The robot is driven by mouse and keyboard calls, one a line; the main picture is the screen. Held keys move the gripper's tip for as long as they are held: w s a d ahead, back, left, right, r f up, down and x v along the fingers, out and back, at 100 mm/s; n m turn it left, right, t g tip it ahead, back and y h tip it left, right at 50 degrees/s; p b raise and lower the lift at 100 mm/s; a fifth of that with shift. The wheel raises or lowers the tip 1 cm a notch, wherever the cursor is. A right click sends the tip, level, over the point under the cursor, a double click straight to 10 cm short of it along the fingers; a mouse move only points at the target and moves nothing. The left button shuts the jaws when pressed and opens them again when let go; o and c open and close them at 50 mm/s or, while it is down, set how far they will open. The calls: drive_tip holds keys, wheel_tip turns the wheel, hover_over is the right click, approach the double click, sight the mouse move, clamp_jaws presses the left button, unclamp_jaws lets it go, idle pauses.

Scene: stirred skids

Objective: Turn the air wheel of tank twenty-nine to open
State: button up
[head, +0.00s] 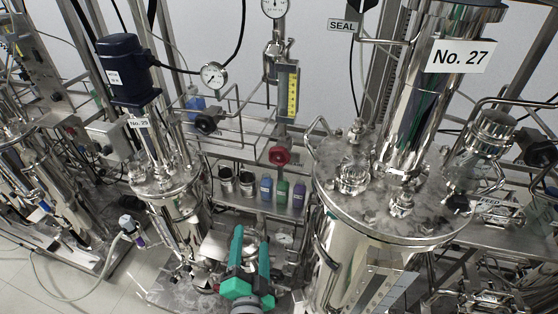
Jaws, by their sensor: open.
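A smaller steel tank (172,208) with a dark blue motor (128,70) stands left of centre. Its small plate (139,122) seems to read No. 29. A red handwheel (280,156) sits below a yellow-scaled flow gauge (292,92), right of this tank. A black handwheel (207,123) sits on the piping nearer the tank. No readable label shows which wheel is for air. My gripper (250,246), with teal fingers, is at the bottom centre, below both wheels in the picture. It is open, with nothing seen between its fingers, and apart from both wheels.
A large tank marked No. 27 (375,205) fills the right side. Several coloured bottles (283,190) and two steel cups (246,183) stand on a shelf below the red wheel. A pressure gauge (213,76) and thin pipes surround the wheels. Open floor (60,275) lies lower left.

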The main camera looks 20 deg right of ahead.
drive_tip(key=w+d+r+m+h, duration=0.35)
drive_tip(key=w+r+m, duration=0.2)
drive_tip(key=r, duration=0.35)
drive_tip(key=m+g+h, duration=0.1)
drive_tip(key=m+h, duration=0.1)
drive_tip(key=m, duration=0.4)
approach(279, 159)
drive_tip(key=shift+y, duration=0.25)
drive_tip(key=x, duration=1.1)
drive_tip(key=shift+w+r, duration=0.1)
drive_tip(key=shift+r, duration=0.05)
drive_tip(key=shift+a, duration=0.2)
drive_tip(key=shift+c, duration=0.9)
drive_tip(key=shift+d, duration=0.2)
drive_tip(key=c, duration=0.8)
